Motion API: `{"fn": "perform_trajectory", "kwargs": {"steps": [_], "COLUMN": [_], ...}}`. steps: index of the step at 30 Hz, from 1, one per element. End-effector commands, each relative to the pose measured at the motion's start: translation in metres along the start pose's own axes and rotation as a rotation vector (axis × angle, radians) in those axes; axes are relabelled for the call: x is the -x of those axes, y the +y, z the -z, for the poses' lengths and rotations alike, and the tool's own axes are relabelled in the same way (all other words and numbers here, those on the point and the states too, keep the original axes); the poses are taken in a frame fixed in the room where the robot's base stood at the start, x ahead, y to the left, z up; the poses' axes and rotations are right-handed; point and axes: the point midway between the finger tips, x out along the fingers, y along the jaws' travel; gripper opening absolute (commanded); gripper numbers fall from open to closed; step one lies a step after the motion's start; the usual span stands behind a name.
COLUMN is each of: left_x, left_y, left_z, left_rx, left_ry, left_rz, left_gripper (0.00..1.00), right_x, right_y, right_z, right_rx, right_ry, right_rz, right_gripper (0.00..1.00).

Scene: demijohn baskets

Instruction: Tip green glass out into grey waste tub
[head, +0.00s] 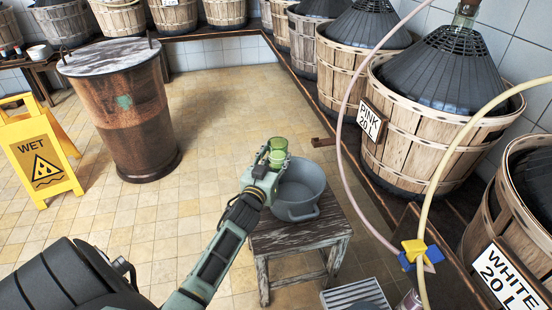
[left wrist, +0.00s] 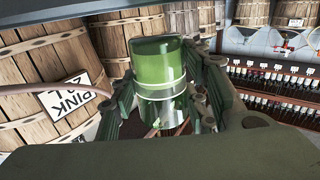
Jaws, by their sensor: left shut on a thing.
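The green glass (head: 278,147) is held in my left gripper (head: 271,160), at the left rim of the grey waste tub (head: 305,207). In the head view the glass looks upright or only slightly tilted. In the left wrist view the green glass (left wrist: 158,70) stands between the fingers of my left gripper (left wrist: 160,112), which close on it from both sides. The grey tub has handles and sits on a weathered wooden stool (head: 290,238). The tub's inside looks empty where it shows. My right gripper is not in view.
Demijohn baskets labelled PINK 20 L (head: 410,130) and WHITE 20 L (head: 520,240) stand at the right. A pink hose (head: 343,120) and a yellow hose (head: 445,160) hang there. A rusty barrel (head: 128,115) and a yellow WET sign (head: 42,160) stand left on open tiled floor.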

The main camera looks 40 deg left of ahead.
Motion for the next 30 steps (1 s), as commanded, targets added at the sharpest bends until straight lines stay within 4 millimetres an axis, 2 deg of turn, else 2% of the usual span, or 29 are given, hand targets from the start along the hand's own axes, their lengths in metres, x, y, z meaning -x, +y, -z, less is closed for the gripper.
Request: {"fn": "perform_trajectory", "kwargs": {"steps": [20,23,30], "left_x": [0.000,0.000,0.000], "left_y": [0.000,-0.005,-0.023], "left_z": [-0.015,-0.013,-0.009], "left_rx": [0.000,-0.100,-0.578], "left_ry": [0.002,0.003,0.004], "left_rz": [-0.001,-0.001,0.000], "left_gripper": [0.09,0.09,0.09], "right_x": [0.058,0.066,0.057], "right_y": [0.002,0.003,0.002], "right_z": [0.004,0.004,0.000], "right_rx": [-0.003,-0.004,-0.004], "right_ry": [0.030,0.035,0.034], "right_rz": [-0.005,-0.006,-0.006], "right_gripper": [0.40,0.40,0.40]}}
